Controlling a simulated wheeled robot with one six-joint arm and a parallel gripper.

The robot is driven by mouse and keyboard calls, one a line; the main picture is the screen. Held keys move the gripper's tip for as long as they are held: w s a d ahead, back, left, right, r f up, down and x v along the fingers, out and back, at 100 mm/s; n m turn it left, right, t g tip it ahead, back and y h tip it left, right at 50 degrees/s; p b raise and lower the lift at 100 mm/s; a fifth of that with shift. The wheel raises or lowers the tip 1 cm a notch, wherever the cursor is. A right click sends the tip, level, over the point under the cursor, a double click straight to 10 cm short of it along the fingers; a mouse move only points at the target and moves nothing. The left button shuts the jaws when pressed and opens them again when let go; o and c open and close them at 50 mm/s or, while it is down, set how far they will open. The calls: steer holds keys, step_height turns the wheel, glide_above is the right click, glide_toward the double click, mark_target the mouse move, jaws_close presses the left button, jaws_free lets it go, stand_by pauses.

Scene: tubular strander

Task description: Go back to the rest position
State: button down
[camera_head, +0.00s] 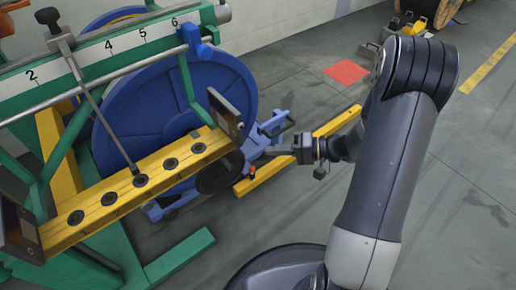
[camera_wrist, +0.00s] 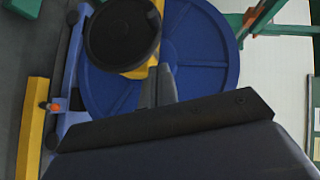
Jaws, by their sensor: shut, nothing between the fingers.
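My gripper (camera_head: 268,153) is at the end of my arm, which reaches in from the right in the head view. Its fingers point left toward the strander and look shut and empty. In the wrist view the two fingers (camera_wrist: 158,72) lie close together in front of the big blue reel (camera_wrist: 205,55). That reel also shows in the head view (camera_head: 165,120), behind the yellow beam. A black round disc (camera_wrist: 122,32) is just left of the fingertips in the wrist view, and in the head view (camera_head: 219,175) it lies left of my gripper. I cannot tell whether they touch.
A yellow beam (camera_head: 125,195) with several black-rimmed holes and a green numbered frame (camera_head: 125,48) stand at the left. A blue lever mechanism (camera_head: 275,130) is close to my gripper. A yellow floor bar (camera_head: 340,121) runs behind my arm. The grey floor at the right is open.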

steer(key=v, duration=0.3)
steer(key=shift+d, duration=0.15)
steer(key=s+b+x, duration=0.1)
steer(key=s+x, duration=0.1)
steer(key=x, duration=1.1)
steer(key=shift+s+b, duration=0.4)
steer(key=shift+s, duration=0.05)
steer(key=shift+f, duration=0.1)
